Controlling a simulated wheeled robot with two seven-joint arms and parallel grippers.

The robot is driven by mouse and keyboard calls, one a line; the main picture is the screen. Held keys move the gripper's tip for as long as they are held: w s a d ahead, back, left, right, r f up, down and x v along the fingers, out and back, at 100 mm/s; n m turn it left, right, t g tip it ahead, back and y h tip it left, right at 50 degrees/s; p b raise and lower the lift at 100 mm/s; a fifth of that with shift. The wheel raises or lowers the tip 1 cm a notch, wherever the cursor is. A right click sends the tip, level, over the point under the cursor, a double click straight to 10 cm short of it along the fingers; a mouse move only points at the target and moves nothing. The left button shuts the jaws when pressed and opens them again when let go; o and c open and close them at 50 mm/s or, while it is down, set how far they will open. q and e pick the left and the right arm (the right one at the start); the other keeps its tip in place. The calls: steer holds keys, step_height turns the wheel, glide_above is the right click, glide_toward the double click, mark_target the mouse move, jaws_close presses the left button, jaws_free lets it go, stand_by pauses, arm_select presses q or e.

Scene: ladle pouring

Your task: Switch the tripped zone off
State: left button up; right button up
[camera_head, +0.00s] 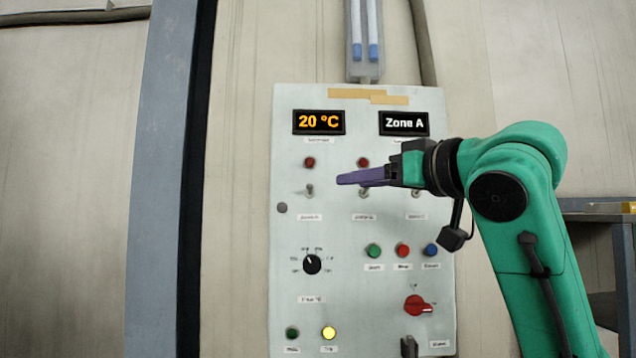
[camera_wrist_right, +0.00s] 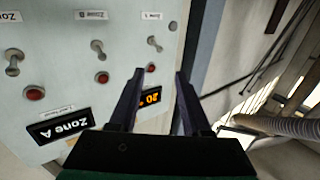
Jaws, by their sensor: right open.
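A pale control panel (camera_head: 345,235) hangs on the wall. Its displays read "20 °C" (camera_head: 318,122) and "Zone A" (camera_head: 404,123). The right wrist view, turned over, shows three toggles in a row: Zone A (camera_wrist_right: 155,44), Zone B (camera_wrist_right: 99,50) and Zone C (camera_wrist_right: 14,62). Each has a dull red lamp beside it. I cannot tell the levers' positions for sure. A yellow lamp (camera_head: 329,333) glows at the panel's bottom. My right gripper (camera_head: 340,180) is open and empty in front of the toggle row, partly hiding its right part. My left gripper is out of view.
Below the toggles are a black dial (camera_head: 312,264), green (camera_head: 374,250), red (camera_head: 402,250) and blue (camera_head: 431,250) buttons, and a red rotary switch (camera_head: 417,306). A grey-blue post (camera_head: 160,180) stands left of the panel. A shelf (camera_head: 600,215) is at the right.

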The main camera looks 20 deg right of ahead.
mark_target(312, 187)
steer(key=p+x, duration=0.5)
steer(key=x, duration=0.6)
steer(key=shift+w+a+r, duration=0.1)
steer(key=shift+w, duration=0.45)
jaws_close()
